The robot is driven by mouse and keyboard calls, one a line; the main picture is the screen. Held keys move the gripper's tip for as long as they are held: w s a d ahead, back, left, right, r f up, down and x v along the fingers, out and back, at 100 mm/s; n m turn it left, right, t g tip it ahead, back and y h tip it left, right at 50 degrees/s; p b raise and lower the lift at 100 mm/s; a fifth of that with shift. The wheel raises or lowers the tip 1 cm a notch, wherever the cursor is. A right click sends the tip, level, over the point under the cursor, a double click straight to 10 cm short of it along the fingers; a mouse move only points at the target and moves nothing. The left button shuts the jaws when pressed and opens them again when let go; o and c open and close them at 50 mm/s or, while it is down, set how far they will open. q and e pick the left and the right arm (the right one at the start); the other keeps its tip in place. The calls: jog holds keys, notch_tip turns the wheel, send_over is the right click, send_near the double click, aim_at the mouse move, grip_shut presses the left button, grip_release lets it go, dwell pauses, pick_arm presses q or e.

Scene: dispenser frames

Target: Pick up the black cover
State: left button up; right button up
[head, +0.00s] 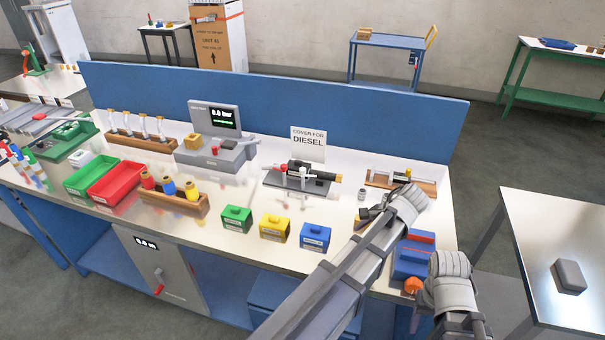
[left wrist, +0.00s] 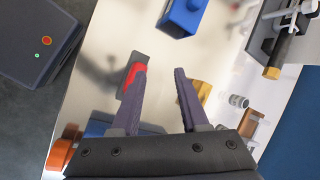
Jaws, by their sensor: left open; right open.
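I see no cover that is clearly black. In the left wrist view, a flat dark grey piece (left wrist: 126,86) with a red part (left wrist: 135,71) lies on the bench, partly behind one finger; I cannot tell whether it is the cover. In the head view my arm hides that spot. Green (head: 236,219), yellow (head: 274,228) and blue (head: 315,237) covers stand in a row. My left gripper (left wrist: 156,85) is open and empty over the bench, beside the blue cover. My right gripper (head: 462,325) is low at the right, open, its fingers partly hidden.
The fixture (head: 297,178) with a black part stands before a "COVER FOR DIESEL" sign (head: 309,143). A wooden rack (head: 425,187), a small cylinder (left wrist: 237,100) and a yellow block (left wrist: 203,91) are near my left gripper. A side table (head: 535,225) carries a dark grey block (head: 569,277).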

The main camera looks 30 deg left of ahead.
pick_arm(q)
jog(key=w+a+m+y+b, duration=0.5)
jog(key=w+a, duration=1.1)
jog(key=m+g+y+b, duration=0.1)
jog(key=m+y+b, duration=0.1)
jog(key=m, duration=0.2)
send_near(300, 162)
jog(key=a+f, duration=0.1)
jog(key=shift+b+x, duration=0.4)
jog(key=shift+x, duration=1)
jog(key=shift+r+b+x, duration=0.2)
jog(key=shift+b+x, duration=0.65)
jog(key=shift+x, duration=1.8)
grip_shut()
